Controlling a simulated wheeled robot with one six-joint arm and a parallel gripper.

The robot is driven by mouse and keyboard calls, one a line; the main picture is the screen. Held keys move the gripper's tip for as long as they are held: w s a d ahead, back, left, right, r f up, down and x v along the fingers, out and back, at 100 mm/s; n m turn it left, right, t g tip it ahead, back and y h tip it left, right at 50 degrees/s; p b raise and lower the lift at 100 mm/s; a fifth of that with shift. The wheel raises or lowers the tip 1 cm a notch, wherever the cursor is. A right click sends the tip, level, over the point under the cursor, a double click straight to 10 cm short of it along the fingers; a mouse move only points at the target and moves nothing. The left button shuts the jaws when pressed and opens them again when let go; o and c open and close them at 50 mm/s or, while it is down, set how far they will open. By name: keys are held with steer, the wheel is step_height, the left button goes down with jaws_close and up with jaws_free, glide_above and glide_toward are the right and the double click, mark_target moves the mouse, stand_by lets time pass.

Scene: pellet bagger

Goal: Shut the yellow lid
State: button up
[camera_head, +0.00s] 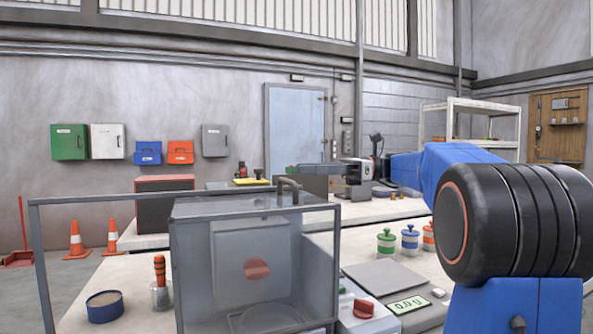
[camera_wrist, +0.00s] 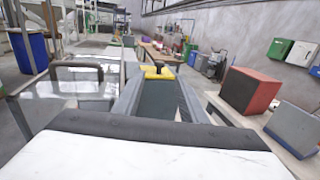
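The yellow lid (camera_head: 252,181) shows small at the back worktable in the head view, with a dark knob on top. In the wrist view the yellow lid (camera_wrist: 158,72) lies at the far end of a grey, box-like shape (camera_wrist: 152,95), its black knob upward. I cannot tell its hinge or exact angle. My gripper (camera_head: 335,170) is at the end of my blue arm, to the right of the lid and apart from it. It is small and partly merges with the things behind, so its fingers are unclear. A white and black body fills the bottom of the wrist view.
A clear-walled machine (camera_head: 255,260) with a dark handle (camera_head: 288,188) stands in the foreground. A red-and-black box (camera_head: 165,208) stands on the table left of the lid. Several lidded jars (camera_head: 386,243) stand at right. Orange cones (camera_head: 76,240) are on the floor at left.

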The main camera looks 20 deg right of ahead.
mark_target(261, 170)
steer(key=shift+d, duration=0.25)
steer(key=shift+s+d, duration=0.1)
steer(key=shift+d, duration=0.2)
steer(key=c, duration=0.9)
steer(key=v, duration=0.4)
steer(key=shift+d+f, duration=0.1)
jaws_close()
steer(key=x, duration=1.3)
steer(key=shift+a, duration=0.35)
steer(key=shift+a, duration=2.05)
